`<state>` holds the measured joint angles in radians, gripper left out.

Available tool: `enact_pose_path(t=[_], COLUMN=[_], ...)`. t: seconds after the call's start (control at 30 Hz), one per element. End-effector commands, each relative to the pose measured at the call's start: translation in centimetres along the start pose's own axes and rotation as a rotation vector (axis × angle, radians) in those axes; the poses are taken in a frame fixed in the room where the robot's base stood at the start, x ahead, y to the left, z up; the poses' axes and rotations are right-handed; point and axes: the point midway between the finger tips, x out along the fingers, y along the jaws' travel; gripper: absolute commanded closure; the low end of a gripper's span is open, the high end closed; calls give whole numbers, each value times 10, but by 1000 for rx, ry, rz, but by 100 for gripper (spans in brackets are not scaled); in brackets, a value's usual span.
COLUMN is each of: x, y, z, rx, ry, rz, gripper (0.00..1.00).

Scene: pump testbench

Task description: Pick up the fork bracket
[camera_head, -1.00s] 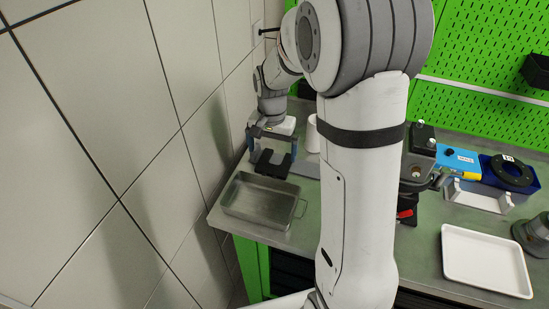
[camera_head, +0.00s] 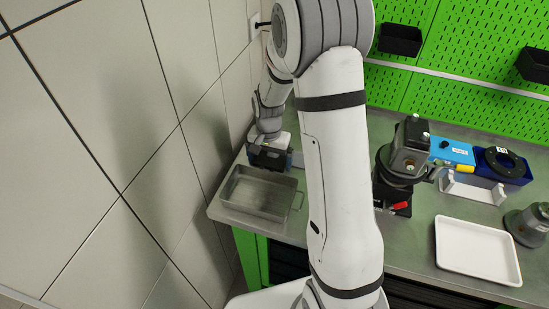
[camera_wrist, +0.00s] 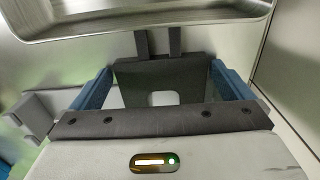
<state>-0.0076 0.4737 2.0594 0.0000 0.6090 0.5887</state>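The fork bracket (camera_wrist: 160,78) is a dark grey plate with a squarish hole and two prongs that point to the top of the wrist view. In the head view the bracket (camera_head: 268,159) is a dark shape low at my gripper, partly hidden by it. My gripper (camera_wrist: 161,68) has its two blue fingers at the left and right sides of the plate. The fingertips lie very near or against its edges; I cannot tell whether they press on it. In the head view my gripper (camera_head: 270,160) is low over the bench's left end.
A metal tray (camera_head: 235,205) lies just in front of my gripper; its rim (camera_wrist: 150,36) is close to the prongs. The tiled wall (camera_head: 150,120) stands close on the left. A dark pump unit (camera_head: 402,160), a blue bin (camera_head: 520,177) and a white tray (camera_head: 475,250) are to the right.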

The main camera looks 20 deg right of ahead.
Motion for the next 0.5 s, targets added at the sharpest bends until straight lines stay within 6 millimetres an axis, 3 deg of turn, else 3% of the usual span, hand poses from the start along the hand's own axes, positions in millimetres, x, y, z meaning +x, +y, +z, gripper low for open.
enact_pose_path(t=[0.5], x=[0], y=[0], z=[0], rx=[-1], ry=[0], rz=[0], gripper=[43])
